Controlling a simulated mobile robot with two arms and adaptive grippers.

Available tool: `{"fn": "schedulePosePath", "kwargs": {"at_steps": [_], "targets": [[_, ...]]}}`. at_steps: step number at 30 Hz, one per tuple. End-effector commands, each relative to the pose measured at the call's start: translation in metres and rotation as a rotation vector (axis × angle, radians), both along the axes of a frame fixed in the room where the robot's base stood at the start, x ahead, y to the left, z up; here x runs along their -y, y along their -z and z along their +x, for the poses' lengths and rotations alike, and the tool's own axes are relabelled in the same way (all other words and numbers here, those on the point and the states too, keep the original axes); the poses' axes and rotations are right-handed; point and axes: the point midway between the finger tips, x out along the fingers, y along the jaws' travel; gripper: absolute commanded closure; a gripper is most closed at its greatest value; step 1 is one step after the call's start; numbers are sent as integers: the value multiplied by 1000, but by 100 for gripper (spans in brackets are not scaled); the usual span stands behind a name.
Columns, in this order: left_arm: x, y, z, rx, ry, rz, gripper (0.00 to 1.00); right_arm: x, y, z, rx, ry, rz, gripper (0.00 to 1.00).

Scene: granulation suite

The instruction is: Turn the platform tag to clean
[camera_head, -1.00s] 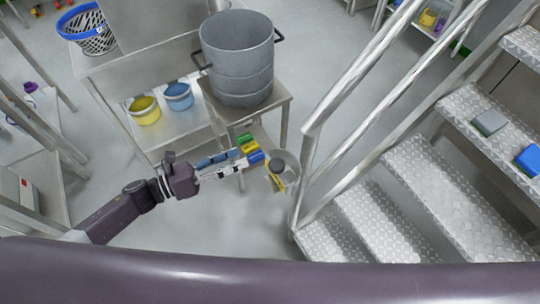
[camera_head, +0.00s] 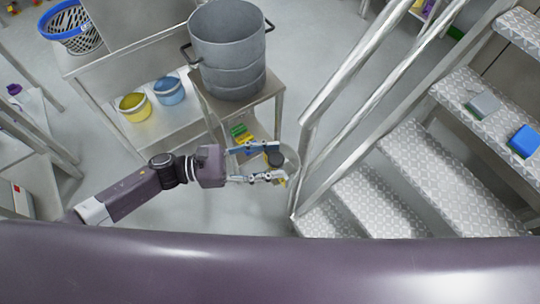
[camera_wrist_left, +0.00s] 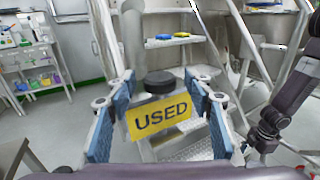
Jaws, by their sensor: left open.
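The platform tag (camera_wrist_left: 159,116) is a yellow plate reading "USED" in the left wrist view, facing that camera and slightly tilted. A round black knob (camera_wrist_left: 160,82) sits just above it; it also shows in the head view (camera_head: 275,159). In the head view only a small yellow bit of the tag (camera_head: 282,182) shows beside the fingers. My left gripper (camera_head: 278,164) is open, its blue-padded fingers on either side of the knob and tag. In the left wrist view I cannot tell whether the fingers touch the tag. My right gripper does not show clearly in either view.
Metal stairs (camera_head: 385,204) with a handrail (camera_head: 352,100) rise close to the right of the gripper. A steel table (camera_head: 268,99) with a large grey drum (camera_head: 228,55) stands behind it. Yellow and blue buckets (camera_head: 135,107) sit on a shelf at left. Blue and grey blocks (camera_head: 524,141) lie on a step.

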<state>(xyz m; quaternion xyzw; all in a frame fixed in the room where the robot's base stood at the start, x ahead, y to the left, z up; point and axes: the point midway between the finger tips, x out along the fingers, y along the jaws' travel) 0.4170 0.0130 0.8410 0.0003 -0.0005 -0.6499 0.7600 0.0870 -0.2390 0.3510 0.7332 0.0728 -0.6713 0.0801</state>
Motion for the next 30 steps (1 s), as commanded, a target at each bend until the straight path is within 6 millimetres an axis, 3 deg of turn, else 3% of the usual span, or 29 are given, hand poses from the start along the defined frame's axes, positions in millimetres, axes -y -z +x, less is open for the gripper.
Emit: {"fn": "schedulePosePath", "kwargs": {"at_steps": [7, 19, 30], "targets": [[1, 1, 0, -1, -1, 1, 53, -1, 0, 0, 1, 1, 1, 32], [1, 1, 0, -1, -1, 1, 95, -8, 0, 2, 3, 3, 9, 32], [1, 1, -2, -6, -74, -1, 95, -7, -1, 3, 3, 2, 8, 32]]}}
